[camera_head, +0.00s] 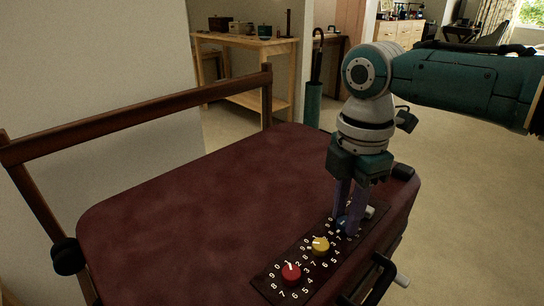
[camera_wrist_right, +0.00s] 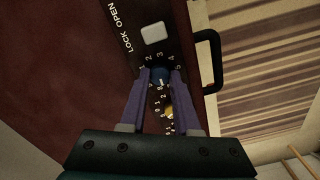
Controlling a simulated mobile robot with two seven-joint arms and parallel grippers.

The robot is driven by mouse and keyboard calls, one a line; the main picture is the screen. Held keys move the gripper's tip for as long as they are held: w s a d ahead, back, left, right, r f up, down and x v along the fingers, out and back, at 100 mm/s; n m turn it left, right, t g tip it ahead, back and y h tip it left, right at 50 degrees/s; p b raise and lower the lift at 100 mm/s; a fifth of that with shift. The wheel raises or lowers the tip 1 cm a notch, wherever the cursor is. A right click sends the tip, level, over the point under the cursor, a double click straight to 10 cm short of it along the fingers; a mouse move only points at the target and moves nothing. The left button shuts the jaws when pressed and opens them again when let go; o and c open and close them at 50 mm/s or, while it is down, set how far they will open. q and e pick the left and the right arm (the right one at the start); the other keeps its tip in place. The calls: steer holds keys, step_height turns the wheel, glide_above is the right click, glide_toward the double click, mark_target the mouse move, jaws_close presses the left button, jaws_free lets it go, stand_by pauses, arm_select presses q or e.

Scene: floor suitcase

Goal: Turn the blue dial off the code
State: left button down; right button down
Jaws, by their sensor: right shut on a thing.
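The burgundy suitcase (camera_head: 200,210) lies flat with a dark code panel (camera_head: 262,284) along its right edge. The panel carries a red dial (camera_head: 291,273), a yellow dial (camera_head: 320,245) and a blue dial (camera_wrist_right: 160,77), each ringed by white digits. My right gripper (camera_head: 346,228) points down onto the panel. Its two purple fingers are shut on the blue dial, one on each side, and largely hide it in the head view. In the right wrist view a white pointer mark shows on the blue dial; the digit it faces is unclear. My left gripper is not in view.
A pale lock slider (camera_wrist_right: 153,33) sits beside the words LOCK OPEN, just past the blue dial. A black handle (camera_wrist_right: 212,62) stands out from the suitcase side. A wooden rail (camera_head: 140,112) borders the suitcase's far left. A wooden table (camera_head: 245,45) stands behind.

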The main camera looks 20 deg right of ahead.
steer(key=m+p, duration=0.3)
steer(key=m, duration=0.1)
steer(key=shift+r+m, duration=0.15)
steer(key=shift+m, duration=0.15)
steer(key=m+p, duration=0.1)
steer(key=m, duration=0.2)
steer(key=shift+m+p, duration=0.45)
steer(key=shift+m, duration=0.85)
steer(key=c, duration=0.6)
jaws_free()
